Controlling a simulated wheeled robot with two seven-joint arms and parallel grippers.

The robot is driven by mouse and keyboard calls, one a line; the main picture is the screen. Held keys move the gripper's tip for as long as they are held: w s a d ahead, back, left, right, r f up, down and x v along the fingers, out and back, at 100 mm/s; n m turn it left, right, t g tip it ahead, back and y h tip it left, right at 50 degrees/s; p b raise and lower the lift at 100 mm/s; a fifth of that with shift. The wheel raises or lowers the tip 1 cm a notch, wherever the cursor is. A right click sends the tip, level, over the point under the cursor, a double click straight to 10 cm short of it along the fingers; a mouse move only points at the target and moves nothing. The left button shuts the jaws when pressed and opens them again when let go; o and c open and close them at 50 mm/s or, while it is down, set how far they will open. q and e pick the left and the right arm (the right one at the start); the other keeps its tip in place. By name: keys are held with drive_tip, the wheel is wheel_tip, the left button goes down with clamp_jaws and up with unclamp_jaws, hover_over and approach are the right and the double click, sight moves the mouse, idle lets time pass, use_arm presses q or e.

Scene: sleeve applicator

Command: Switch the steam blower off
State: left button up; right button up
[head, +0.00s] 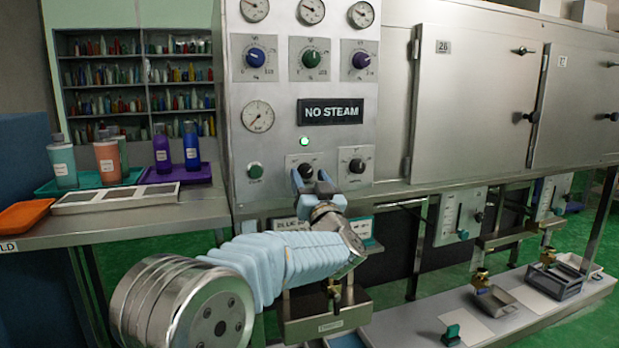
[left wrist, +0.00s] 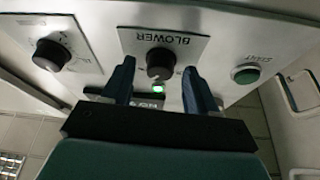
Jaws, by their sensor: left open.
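The steam blower's switch is a black knob (head: 306,169) on a pale plate low on the grey control panel (head: 235,130). In the left wrist view, seen upside down, the plate reads BLOWER and the black knob (left wrist: 160,62) sits between my fingers. A green lamp (head: 304,142) glows above the knob; it also shows in the left wrist view (left wrist: 158,87). My left gripper (head: 311,182) is open at the knob, one finger on each side, with gaps showing. I cannot tell how deep the fingers reach. My right gripper is not in view.
A second black knob (head: 357,165) is right of the blower knob, and a green button (head: 255,170) is left. A NO STEAM sign (head: 331,111) is above. Gauges and coloured knobs fill the upper panel. A bench with bottles (head: 64,160) stands at left; steel doors (head: 477,95) at right.

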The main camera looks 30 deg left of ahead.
use_arm(q)
drive_tip(key=shift+w+a, duration=0.1)
drive_tip(key=c, duration=1)
drive_tip(key=shift+c, duration=0.2)
